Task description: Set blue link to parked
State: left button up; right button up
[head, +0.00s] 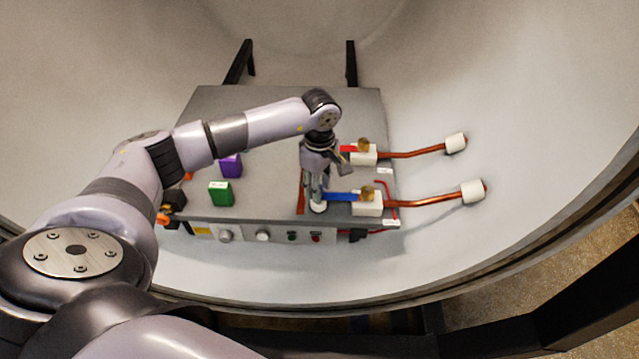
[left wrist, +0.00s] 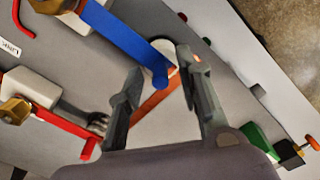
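The blue link (head: 342,197) is a flat bar on the front white block (head: 367,207), pointing left in the head view. In the left wrist view the blue link (left wrist: 125,42) runs down to a rounded free end, which lies between my fingertips as seen from there. My left gripper (head: 316,200) points down at that end; in the left wrist view its two fingers (left wrist: 160,60) are spread apart. I cannot tell whether either finger touches the link. An orange-red strip (left wrist: 155,103) lies under the link end. My right gripper is not in view.
A red link (head: 348,150) sits on the rear white block (head: 362,158). Copper rods (head: 425,201) run right from both blocks to the chamber wall. Green (head: 221,193) and purple (head: 231,166) blocks stand on the grey box's left. Knobs (head: 263,236) line its front.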

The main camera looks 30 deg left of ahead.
pick_arm(q)
jog(key=shift+f, duration=0.25)
jog(key=shift+c, duration=0.2)
grip_shut()
dwell(0.6)
